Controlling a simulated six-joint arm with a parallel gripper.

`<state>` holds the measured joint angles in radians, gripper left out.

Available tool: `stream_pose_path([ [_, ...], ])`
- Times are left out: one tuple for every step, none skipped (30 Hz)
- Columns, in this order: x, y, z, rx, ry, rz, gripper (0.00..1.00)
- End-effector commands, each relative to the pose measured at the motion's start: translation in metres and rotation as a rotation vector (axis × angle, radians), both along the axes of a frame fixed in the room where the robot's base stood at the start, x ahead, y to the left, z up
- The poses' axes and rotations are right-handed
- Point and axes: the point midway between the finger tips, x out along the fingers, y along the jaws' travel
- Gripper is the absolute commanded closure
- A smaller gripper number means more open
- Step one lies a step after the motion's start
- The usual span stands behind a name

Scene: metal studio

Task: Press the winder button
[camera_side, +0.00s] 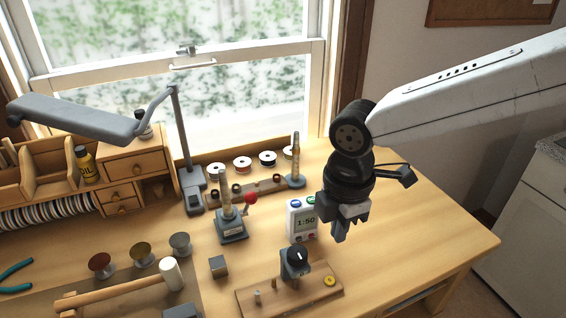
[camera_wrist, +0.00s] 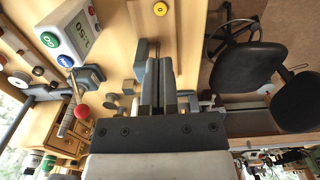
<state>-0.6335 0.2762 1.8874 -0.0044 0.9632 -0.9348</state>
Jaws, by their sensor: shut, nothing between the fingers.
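The winder (camera_side: 290,292) is a low wooden board on the bench with a grey block and black knob (camera_side: 297,257), small posts and a round yellow button (camera_side: 329,282) at its right end. The yellow button (camera_wrist: 160,9) also shows at the top of the wrist view, beyond my fingertips. My gripper (camera_side: 339,238) is shut and empty, pointing down above the bench, right of the timer and apart from the button. In the wrist view my gripper (camera_wrist: 160,62) shows its fingers together, hiding part of the board.
A white timer (camera_side: 302,221) reading 1:50, with coloured buttons, stands close left of my gripper. A grey stand (camera_side: 231,228) with a red-balled lever is further left. The bench's right side is clear.

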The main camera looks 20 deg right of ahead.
Motion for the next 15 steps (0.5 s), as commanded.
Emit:
stream_pose_path([
  [0.0002,0.0003,0.0052,0.002,-0.002,0.0,1.0],
  [0.0001,0.0002,0.0073,0.001,-0.002,0.0,1.0],
  [-0.0001,0.0,0.0096,0.001,-0.001,0.0,1.0],
  [-0.0002,-0.0001,0.0109,0.001,-0.001,0.0,1.0],
  [-0.0002,-0.0001,0.012,0.001,-0.001,0.0,1.0],
  [-0.0002,-0.0001,0.013,0.001,-0.001,0.0,1.0],
  [-0.0002,-0.0001,0.0136,0.0,-0.001,0.0,1.0],
  [-0.0002,-0.0001,0.0139,0.0,0.0,0.0,1.0],
  [-0.0002,-0.0001,0.0142,0.0,0.0,0.0,1.0],
  [-0.0002,-0.0001,0.0142,0.0,0.0,0.0,1.0],
  [-0.0002,-0.0001,0.0142,0.0,0.0,0.0,1.0],
  [-0.0002,-0.0001,0.0142,0.0,0.0,0.0,1.0],
  [-0.0002,-0.0001,0.0142,0.0,0.0,0.0,1.0],
  [-0.0002,-0.0001,0.0141,0.0,0.0,0.0,1.0],
  [-0.0002,-0.0001,0.0141,0.0,0.0,0.0,1.0],
])
